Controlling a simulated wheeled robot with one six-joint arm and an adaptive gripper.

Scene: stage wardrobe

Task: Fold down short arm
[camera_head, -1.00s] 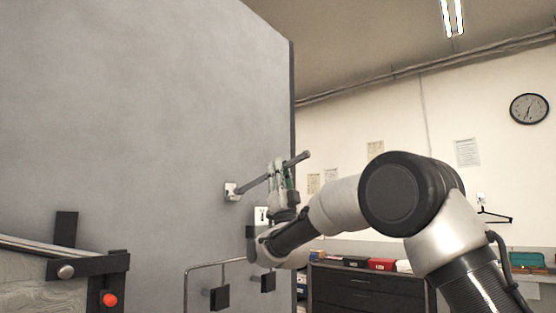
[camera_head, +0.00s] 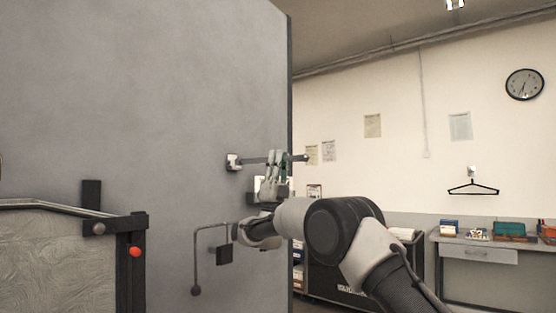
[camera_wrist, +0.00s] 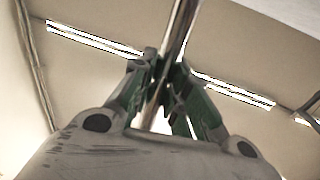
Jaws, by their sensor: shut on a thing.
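The short arm is a thin grey rod (camera_head: 252,160) that juts from a white bracket (camera_head: 233,162) on the big grey panel. It lies almost level and has a dark end knob at its right. My gripper (camera_head: 275,158) comes from below, with its fingers shut around the rod's middle. In the wrist view, the shiny rod (camera_wrist: 181,25) runs up between the green-padded fingers (camera_wrist: 165,82). Part of the rod is hidden by the fingers.
Below, a bent rod with a ball end (camera_head: 196,291) and a black block (camera_head: 224,255) stand by the panel. At left is a dark-framed piece with a red knob (camera_head: 135,252). A workbench (camera_head: 480,252) and a hanger (camera_head: 473,188) are at right.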

